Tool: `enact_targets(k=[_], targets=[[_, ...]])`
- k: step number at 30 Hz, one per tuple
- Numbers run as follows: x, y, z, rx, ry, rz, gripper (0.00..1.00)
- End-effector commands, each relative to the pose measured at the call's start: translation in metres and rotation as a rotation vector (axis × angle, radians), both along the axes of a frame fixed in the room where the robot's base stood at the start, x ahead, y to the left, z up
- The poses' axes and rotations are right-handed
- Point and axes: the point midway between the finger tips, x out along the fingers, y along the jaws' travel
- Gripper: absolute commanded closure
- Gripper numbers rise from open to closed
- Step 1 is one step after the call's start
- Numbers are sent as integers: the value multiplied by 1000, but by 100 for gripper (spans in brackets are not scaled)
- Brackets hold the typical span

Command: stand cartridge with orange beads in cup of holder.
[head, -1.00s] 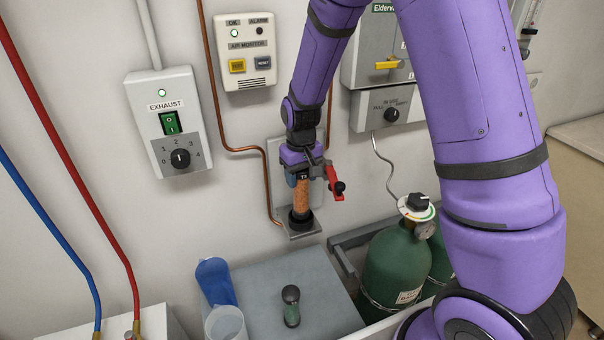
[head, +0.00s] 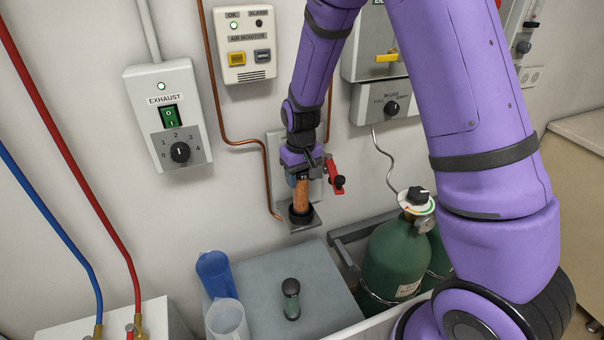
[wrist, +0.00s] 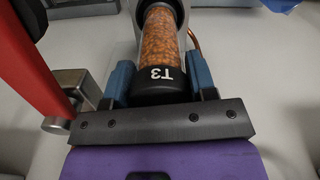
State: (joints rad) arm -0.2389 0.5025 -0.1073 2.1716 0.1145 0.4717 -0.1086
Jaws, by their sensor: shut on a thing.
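The cartridge with orange beads (head: 301,196) is upright at the wall holder (head: 306,226). The cartridge's lower end meets the black ring-shaped cup (head: 301,215) on the holder's shelf. The far end is hidden, so I cannot tell how deep it sits.
A red-handled valve (head: 334,176) is close right of my gripper. Below are a grey box top with a second, green-filled cartridge (head: 291,298), a blue cup (head: 216,274) and a clear cup (head: 227,320). Green gas cylinders (head: 393,262) stand to the right.

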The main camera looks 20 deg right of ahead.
Motion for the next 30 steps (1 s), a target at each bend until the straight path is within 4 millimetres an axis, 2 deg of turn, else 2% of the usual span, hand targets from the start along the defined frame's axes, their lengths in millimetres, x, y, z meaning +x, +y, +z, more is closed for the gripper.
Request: enact_targets(k=[14, 15, 18, 26, 30], targets=[[0, 0, -10, 0, 0, 0, 99], [0, 0, -10, 0, 0, 0, 44], [0, 0, -10, 0, 0, 0, 21], [0, 0, -10, 0, 0, 0, 19], [1, 0, -3, 0, -2, 0, 19]])
